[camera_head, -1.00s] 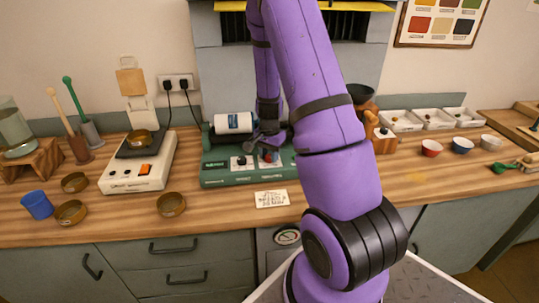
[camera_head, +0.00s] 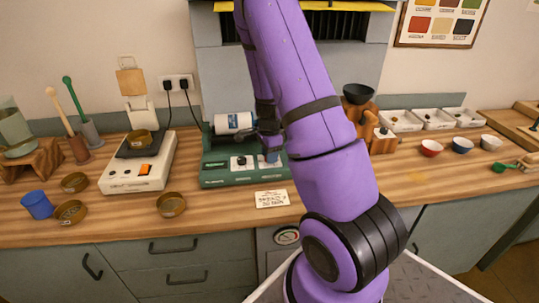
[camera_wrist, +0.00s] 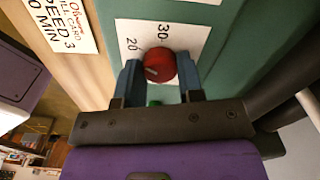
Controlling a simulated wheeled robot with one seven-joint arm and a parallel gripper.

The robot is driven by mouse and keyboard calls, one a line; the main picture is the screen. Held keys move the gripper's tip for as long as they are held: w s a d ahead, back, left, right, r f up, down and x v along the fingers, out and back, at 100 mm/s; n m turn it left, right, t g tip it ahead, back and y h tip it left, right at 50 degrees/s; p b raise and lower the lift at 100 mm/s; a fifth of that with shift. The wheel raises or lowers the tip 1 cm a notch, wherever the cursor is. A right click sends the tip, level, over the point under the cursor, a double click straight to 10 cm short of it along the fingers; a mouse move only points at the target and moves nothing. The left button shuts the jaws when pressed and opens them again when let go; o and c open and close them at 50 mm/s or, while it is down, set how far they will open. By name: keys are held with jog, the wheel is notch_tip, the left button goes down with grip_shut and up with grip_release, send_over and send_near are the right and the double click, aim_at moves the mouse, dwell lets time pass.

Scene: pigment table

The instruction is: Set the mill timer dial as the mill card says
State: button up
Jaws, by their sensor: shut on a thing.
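The green mill (camera_head: 215,180) stands on the bench with a white jar (camera_head: 234,123) lying on it. A red dial (camera_wrist: 160,66) sits on its white scale plate (camera_wrist: 190,42), where 20 and 30 show. A light mark is on the dial's left side; its exact setting is unclear. My gripper (camera_wrist: 160,76) has its blue fingers on both sides of the dial and is shut on it. In the head view my gripper (camera_head: 271,156) hides the dial. The mill card (camera_head: 271,199) lies in front; the wrist view shows "SPEED 3" and a cut-off "0 MIN" line.
A second, black dial (camera_head: 241,162) is left of my gripper on the mill front. A scale (camera_head: 140,172) stands to the left, with brown dishes (camera_head: 171,204) and a blue cup (camera_head: 37,205). Small bowls (camera_head: 430,148) and white trays are at right.

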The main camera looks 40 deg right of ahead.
dwell(0.4)
jog(key=o, duration=0.9)
notch_tip(320, 180, up, 11)
jog(key=shift+f, duration=0.1)
jog(key=shift+a, duration=0.1)
dwell(0.3)
